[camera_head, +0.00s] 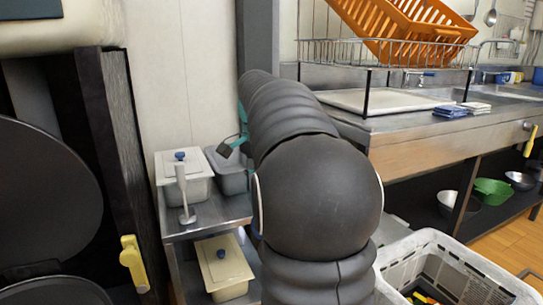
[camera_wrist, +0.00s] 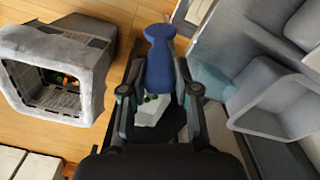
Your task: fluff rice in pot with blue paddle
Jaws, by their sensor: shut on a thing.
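No rice shows in either view. Large dark round shapes (camera_head: 45,195) stand at the left edge of the head view; I cannot tell whether they belong to the pot.
A small steel trolley (camera_head: 207,222) holds lidded containers (camera_head: 184,180), a grey pan (camera_head: 232,172) and an upright pale utensil (camera_head: 183,190). A grey-white crate (camera_head: 430,242) stands at lower right. A steel counter (camera_head: 420,120) with an orange basket (camera_head: 410,28) lies behind. A yellow handle (camera_head: 133,262) juts at left.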

